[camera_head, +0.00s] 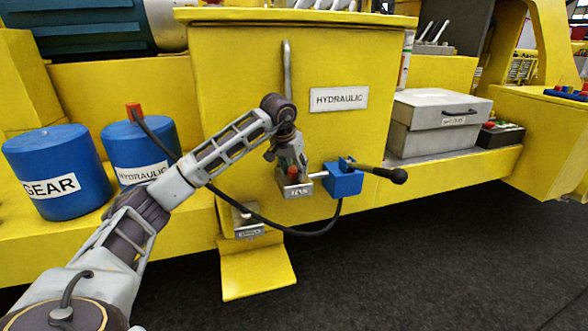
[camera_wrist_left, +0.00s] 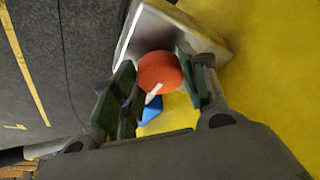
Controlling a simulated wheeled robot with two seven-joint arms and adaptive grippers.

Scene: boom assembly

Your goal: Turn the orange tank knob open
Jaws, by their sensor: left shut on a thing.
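The orange tank knob (camera_head: 293,173) sits at a small labelled metal bracket (camera_head: 298,191) on the front of the yellow tank (camera_head: 345,135). My left gripper (camera_head: 290,165) reaches it from above and is shut on it. In the left wrist view, the round knob (camera_wrist_left: 158,72) lies between the two green-padded fingers (camera_wrist_left: 158,85), with a white mark on its near side. The fingers partly hide the knob in the head view. My right gripper is not in view.
A blue valve block (camera_head: 344,180) with a black-tipped lever (camera_head: 397,176) stands just right of the knob. A black hose (camera_head: 300,234) hangs below. Blue drums (camera_head: 45,165) are at left, a grey toolbox (camera_head: 432,125) at right. The dark floor in front is clear.

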